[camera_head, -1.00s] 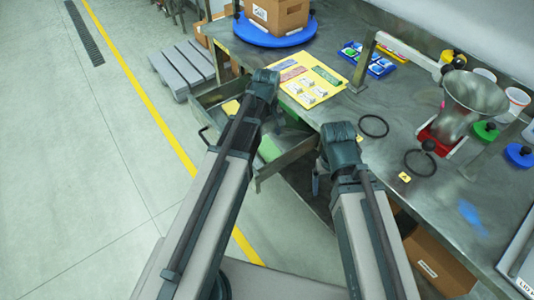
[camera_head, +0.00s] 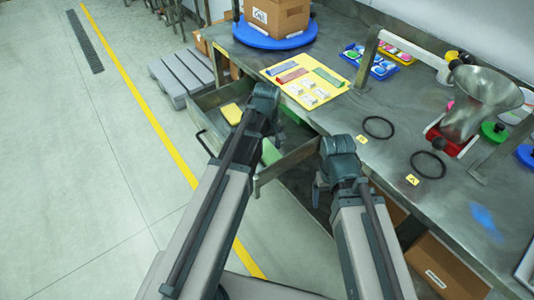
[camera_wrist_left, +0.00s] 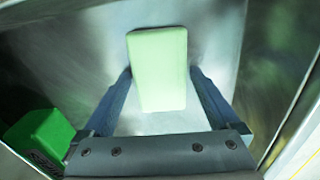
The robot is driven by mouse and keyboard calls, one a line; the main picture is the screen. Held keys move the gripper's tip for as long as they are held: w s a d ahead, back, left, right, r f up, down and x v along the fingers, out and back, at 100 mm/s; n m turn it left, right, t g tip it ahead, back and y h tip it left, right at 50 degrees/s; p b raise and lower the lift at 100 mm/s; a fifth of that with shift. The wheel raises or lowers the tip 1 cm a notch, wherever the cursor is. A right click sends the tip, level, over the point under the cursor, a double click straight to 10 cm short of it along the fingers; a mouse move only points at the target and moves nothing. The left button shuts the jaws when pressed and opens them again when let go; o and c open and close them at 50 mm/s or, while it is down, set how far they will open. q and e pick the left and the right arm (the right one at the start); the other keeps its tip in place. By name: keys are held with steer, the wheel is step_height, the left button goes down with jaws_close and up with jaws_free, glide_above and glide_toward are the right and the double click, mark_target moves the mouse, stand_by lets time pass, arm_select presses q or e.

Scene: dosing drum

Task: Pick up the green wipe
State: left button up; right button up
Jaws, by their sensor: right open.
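A pale green block (camera_wrist_left: 158,70), which looks like the green wipe, lies on the grey metal floor of the open drawer in the left wrist view. My left gripper (camera_wrist_left: 160,85) is open, with one blue-grey finger on each side of the block and its far end beyond the fingertips. In the head view my left gripper (camera_head: 264,100) points down over the drawer (camera_head: 285,163). A pale green patch (camera_head: 270,151) shows there beside my arm, partly hidden. My right gripper (camera_head: 320,190) hangs open in front of the bench, apart from the drawer.
A darker green box (camera_wrist_left: 40,138) stands close to the left finger. A yellow block (camera_head: 232,114) lies in the drawer's left part. The drawer walls rise around my left gripper. The bench (camera_head: 345,108) carries a yellow mat (camera_head: 286,85), black rings and a metal funnel (camera_head: 482,95).

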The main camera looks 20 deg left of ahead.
mark_target(267, 151)
arm_select(q)
steer(key=c, duration=1)
steer(key=shift+o, duration=0.2)
steer(key=shift+r, duration=0.15)
step_height(267, 151, up, 10)
steer(key=p, duration=1)
steer(key=o, duration=0.8)
steer(key=c, duration=0.7)
